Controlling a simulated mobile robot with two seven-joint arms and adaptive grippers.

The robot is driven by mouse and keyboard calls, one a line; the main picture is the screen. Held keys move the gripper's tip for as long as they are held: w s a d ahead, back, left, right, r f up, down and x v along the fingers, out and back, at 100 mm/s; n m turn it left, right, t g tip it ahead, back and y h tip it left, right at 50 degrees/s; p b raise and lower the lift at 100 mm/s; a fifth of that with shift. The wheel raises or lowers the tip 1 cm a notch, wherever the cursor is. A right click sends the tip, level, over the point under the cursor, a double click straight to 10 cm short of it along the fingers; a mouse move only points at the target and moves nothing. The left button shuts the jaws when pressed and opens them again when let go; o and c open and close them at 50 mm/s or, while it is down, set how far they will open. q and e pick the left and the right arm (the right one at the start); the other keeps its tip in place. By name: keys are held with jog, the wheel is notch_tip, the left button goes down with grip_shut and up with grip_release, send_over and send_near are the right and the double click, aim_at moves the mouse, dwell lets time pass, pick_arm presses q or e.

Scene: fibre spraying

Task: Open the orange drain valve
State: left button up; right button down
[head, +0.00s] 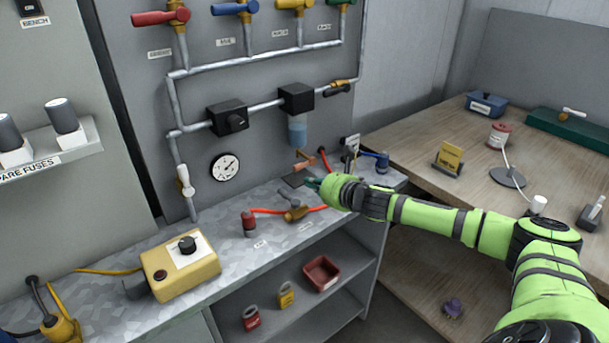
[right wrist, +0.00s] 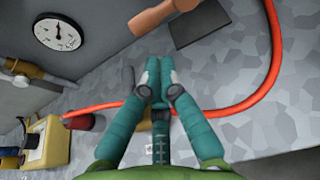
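The orange drain valve handle (head: 303,165) is on the wall panel below the filter bowl (head: 297,131), just above the bench. In the right wrist view an orange-brown handle (right wrist: 165,12) shows at the top edge, partly cut off. My right gripper (head: 311,184) reaches in from the right, just below the handle in the head view. In the right wrist view its teal fingers (right wrist: 158,68) are together at the tips, with nothing seen between them. The fingertips look apart from the handle. My left gripper is not in view.
An orange hose (right wrist: 258,95) curves across the bench, with a brass valve (head: 297,213) in its line. A dark flat plate (right wrist: 200,24) lies near the orange handle. A yellow control box (head: 180,264) stands at the bench's left. A wooden table (head: 430,130) is at right.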

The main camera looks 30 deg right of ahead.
aim_at(305, 164)
jog(key=shift+p+x, duration=0.3)
jog(key=shift+x, duration=1.7)
